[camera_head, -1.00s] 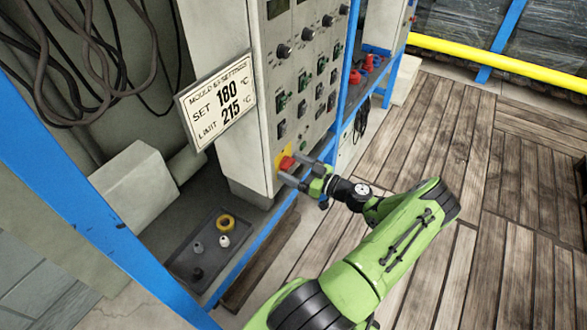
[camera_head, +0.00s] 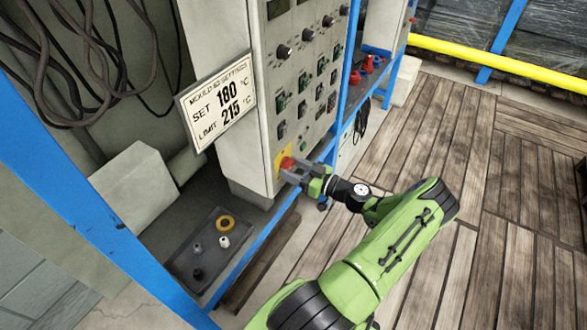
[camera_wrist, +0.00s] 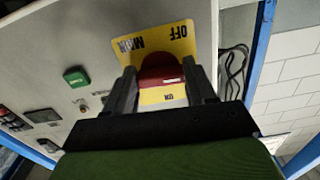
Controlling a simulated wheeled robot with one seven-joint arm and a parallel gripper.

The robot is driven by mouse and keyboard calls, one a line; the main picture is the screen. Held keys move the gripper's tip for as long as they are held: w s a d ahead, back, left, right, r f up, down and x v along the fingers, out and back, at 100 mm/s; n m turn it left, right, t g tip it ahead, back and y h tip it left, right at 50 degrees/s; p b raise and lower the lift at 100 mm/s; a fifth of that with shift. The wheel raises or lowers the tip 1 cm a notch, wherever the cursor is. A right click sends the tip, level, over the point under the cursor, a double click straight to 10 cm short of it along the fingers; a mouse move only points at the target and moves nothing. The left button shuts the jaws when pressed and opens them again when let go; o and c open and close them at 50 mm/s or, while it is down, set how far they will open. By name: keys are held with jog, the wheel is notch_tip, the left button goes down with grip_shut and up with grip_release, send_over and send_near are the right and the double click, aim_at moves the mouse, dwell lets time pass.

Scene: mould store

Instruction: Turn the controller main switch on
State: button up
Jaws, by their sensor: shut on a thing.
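The controller (camera_head: 232,95) is a light grey cabinet on a blue rack. Its main switch is a red handle (camera_head: 287,163) on a yellow plate (camera_head: 279,158), low on the panel's front. In the wrist view the red handle (camera_wrist: 161,72) sits on the yellow plate (camera_wrist: 178,38), which reads "OFF" and "MAIN" upside down. A white mark on the handle faces the lower right. My gripper (camera_head: 292,173) is at the switch with a finger on either side of the handle, shut on it. In the wrist view its two dark fingers (camera_wrist: 163,92) flank the handle.
A card (camera_head: 219,102) reads "SET 180, LIMIT 215". A grey tray (camera_head: 188,265) with a yellow ring and small knobs lies on the shelf below. Knobs and rocker switches (camera_head: 306,82) line the panel above. A yellow rail (camera_head: 500,63) crosses the back; the wooden floor is open at right.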

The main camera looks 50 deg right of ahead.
jog(key=shift+a+r+m+p, duration=0.1)
jog(key=shift+m+p, duration=0.1)
jog(key=shift+m, duration=4.1)
jog(key=shift+a+r+m+p, duration=0.1)
jog(key=shift+m+p, duration=0.05)
jog(key=shift+m, duration=4.15)
jog(key=o, duration=1)
jog(key=shift+o, duration=0.2)
jog(key=shift+s, duration=0.1)
jog(key=s+d+p, duration=0.1)
jog(key=s, duration=1.4)
jog(key=shift+s+d, duration=0.25)
jog(key=shift+s, duration=0.05)
